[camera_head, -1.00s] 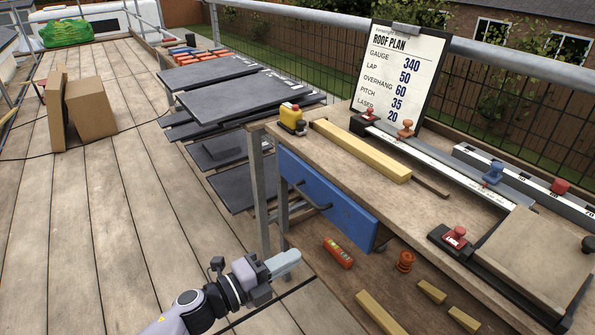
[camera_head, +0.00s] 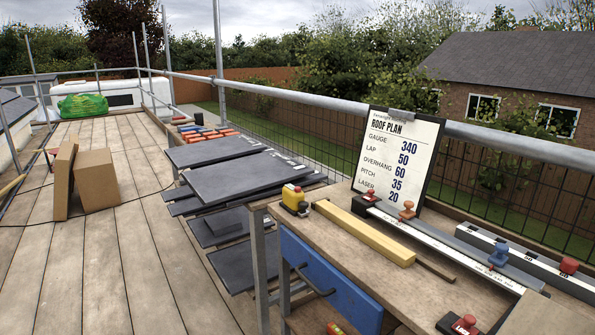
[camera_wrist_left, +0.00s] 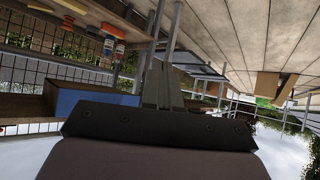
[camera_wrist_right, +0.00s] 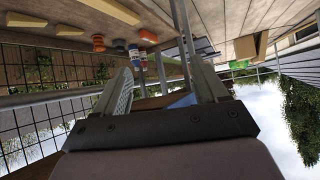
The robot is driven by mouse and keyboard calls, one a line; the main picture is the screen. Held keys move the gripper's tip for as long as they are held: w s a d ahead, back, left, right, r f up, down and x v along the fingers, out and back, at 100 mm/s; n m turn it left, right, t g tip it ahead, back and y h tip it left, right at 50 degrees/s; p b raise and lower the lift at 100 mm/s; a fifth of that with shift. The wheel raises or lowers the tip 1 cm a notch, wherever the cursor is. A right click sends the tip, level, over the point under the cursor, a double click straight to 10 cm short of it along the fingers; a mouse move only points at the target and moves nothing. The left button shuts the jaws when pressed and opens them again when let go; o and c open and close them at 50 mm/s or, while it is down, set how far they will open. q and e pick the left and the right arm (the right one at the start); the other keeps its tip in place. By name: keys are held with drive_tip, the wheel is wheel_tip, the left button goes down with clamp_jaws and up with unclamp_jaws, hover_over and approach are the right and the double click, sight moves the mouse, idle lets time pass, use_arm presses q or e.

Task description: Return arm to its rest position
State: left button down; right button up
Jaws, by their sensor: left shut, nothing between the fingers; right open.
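Neither arm shows in the head view now. My left gripper (camera_wrist_left: 162,82) shows in the left wrist view with its fingers together and nothing between them. The workbench and its blue panel (camera_wrist_left: 95,98) lie beyond it at the left of that picture, which is upside down. My right gripper (camera_wrist_right: 155,85) shows in the right wrist view with its fingers apart and empty. Both grippers appear clear of the bench and touch nothing that I can see.
The workbench (camera_head: 345,258) holds a roof plan board (camera_head: 398,165), a yellow batten (camera_head: 365,232), a yellow tool (camera_head: 294,200) and stamps. Slates (camera_head: 245,180) are stacked behind it. Cardboard boxes (camera_head: 97,185) stand on the deck at left. The planks (camera_head: 140,270) between are clear.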

use_arm(q)
wheel_tip(320, 180, up, 13)
drive_tip(key=a+p, duration=0.1)
drive_tip(key=p, duration=1.2)
drive_tip(key=shift+s+f, duration=0.1)
drive_tip(key=shift+t, duration=0.3)
idle(0.6)
